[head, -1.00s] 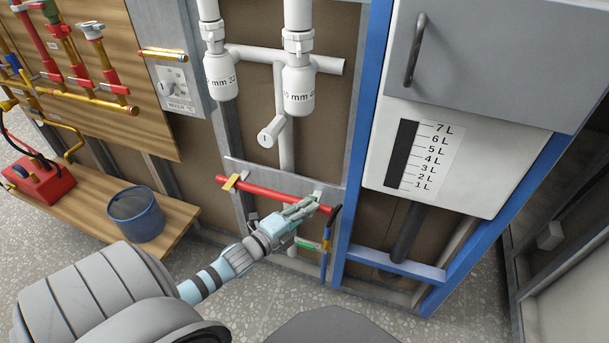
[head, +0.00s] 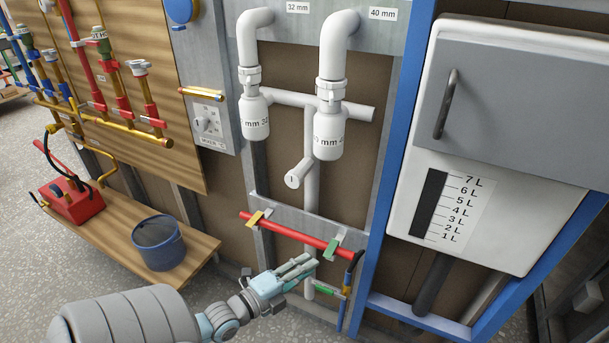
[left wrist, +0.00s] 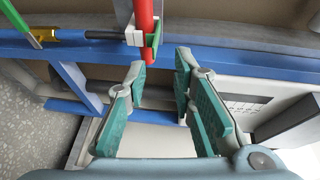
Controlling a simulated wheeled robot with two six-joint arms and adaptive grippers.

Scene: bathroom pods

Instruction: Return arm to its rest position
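My left gripper (head: 302,268) is in front of the lower wall frame, just below the red pipe (head: 290,233) in the head view. In the left wrist view its two green-padded fingers (left wrist: 161,68) are spread apart with nothing between the tips. The end of the red pipe (left wrist: 144,18) shows beyond the tips, beside a green clip (left wrist: 154,38). My left arm reaches in from the lower left of the head view. My right gripper is not in view.
A blue bucket (head: 158,243) and a red tool (head: 72,201) stand on a wooden bench at the left. White drain pipes (head: 330,130) hang above the gripper. Speckled floor lies open below.

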